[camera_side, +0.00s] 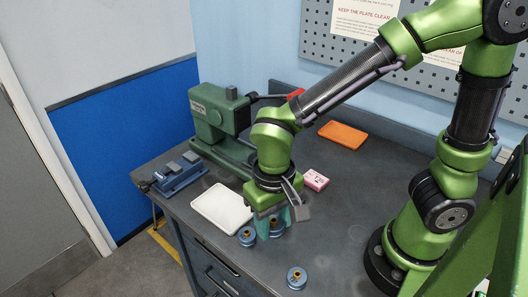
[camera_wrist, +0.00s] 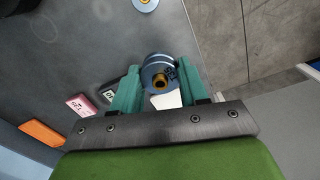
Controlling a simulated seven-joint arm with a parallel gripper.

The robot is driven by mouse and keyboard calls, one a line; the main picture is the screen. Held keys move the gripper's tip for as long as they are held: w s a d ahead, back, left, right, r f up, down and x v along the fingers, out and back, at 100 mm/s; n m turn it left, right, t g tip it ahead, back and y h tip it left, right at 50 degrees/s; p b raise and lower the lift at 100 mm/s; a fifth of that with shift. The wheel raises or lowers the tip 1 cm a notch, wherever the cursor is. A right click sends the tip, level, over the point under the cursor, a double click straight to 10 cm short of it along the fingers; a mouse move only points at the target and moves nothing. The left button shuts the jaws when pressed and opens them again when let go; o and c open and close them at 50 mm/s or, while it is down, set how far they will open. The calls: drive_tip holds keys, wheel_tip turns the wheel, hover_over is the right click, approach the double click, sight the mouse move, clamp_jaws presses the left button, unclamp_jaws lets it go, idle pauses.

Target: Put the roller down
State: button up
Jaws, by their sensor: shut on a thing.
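My gripper (camera_side: 268,225) is low over the front part of the bench, its teal fingers pointing down. In the wrist view my gripper (camera_wrist: 158,90) is shut on a blue-grey roller (camera_wrist: 155,61) with a brass-coloured centre. The held roller also shows in the side view (camera_side: 276,229), partly hidden by the fingers. Another blue-grey round part (camera_side: 247,237) shows just left of the fingers; I cannot tell if it is separate from the held roller. I cannot tell whether the held roller touches the bench.
A loose roller (camera_side: 297,278) stands near the front edge. A white tray (camera_side: 222,209) lies left of my gripper. A pink box (camera_side: 315,180) and an orange block (camera_side: 343,135) lie behind. A green machine (camera_side: 217,125) and a blue fixture (camera_side: 178,174) stand at left.

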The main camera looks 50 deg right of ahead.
sight(272, 259)
drive_tip(key=shift+d+f+m, duration=0.1)
drive_tip(key=shift+f+m, duration=0.15)
drive_tip(key=shift+m, duration=0.25)
drive_tip(key=shift+w+m, duration=0.1)
drive_tip(key=shift+m, duration=0.4)
drive_tip(key=shift+f, duration=4.8)
drive_tip(key=shift+f, duration=0.15)
drive_tip(key=o, duration=1.1)
